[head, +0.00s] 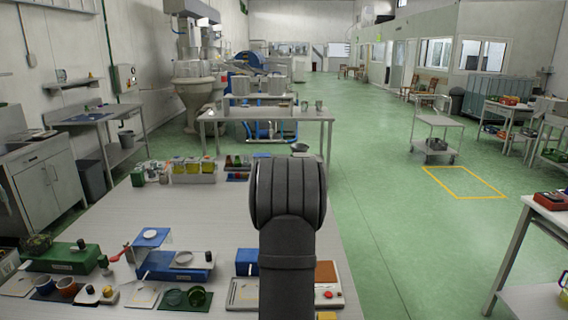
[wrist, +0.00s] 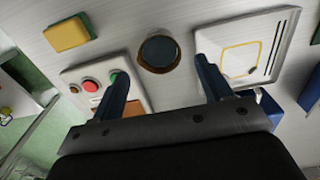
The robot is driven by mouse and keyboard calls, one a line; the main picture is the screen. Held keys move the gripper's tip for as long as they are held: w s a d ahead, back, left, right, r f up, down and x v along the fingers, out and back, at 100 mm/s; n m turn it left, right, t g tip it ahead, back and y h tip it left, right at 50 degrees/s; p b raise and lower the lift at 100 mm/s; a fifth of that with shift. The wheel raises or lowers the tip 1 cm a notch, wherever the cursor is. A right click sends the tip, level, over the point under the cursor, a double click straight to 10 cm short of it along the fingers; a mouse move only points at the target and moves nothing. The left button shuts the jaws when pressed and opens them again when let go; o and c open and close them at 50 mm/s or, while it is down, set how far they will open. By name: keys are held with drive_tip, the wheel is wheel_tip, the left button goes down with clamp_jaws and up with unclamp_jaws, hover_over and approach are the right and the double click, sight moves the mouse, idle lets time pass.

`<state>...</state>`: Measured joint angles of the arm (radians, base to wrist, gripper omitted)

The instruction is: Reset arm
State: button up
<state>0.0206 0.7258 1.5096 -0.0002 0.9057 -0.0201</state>
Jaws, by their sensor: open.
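My gripper (wrist: 160,66) shows in the wrist view with its two blue fingers spread apart and nothing between the tips. Beyond the fingertips is the pale bench top, with a dark round piece (wrist: 159,52) set between the fingers in the picture. In the head view my dark arm stands upright in the middle over the bench (head: 225,215) and hides part of it; the gripper itself does not show there.
In the wrist view, a button panel (wrist: 75,75) lies left, a white panel with a yellow outline (wrist: 262,30) right, and a yellow-green block (wrist: 68,33) upper left. In the head view, blue devices (head: 185,265) crowd the bench's front left; its middle left is clear.

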wheel_tip(320, 180, up, 7)
wheel_tip(320, 180, down, 12)
drive_tip(key=shift+s+r, duration=0.1)
drive_tip(key=shift+r, duration=0.35)
wheel_tip(320, 180, up, 3)
drive_tip(key=shift+r, duration=0.2)
drive_tip(key=s+d+r, duration=0.6)
drive_tip(key=d+r, duration=0.1)
drive_tip(key=d, duration=0.3)
drive_tip(key=w+a+f, duration=0.2)
drive_tip(key=w+a, duration=0.2)
drive_tip(key=a, duration=0.7)
drive_tip(key=w+a+f, duration=0.3)
drive_tip(key=w+a, duration=0.1)
drive_tip(key=a, duration=0.7)
drive_tip(key=shift+w+a, duration=0.3)
drive_tip(key=shift+w, duration=0.05)
drive_tip(key=shift+o, duration=0.3)
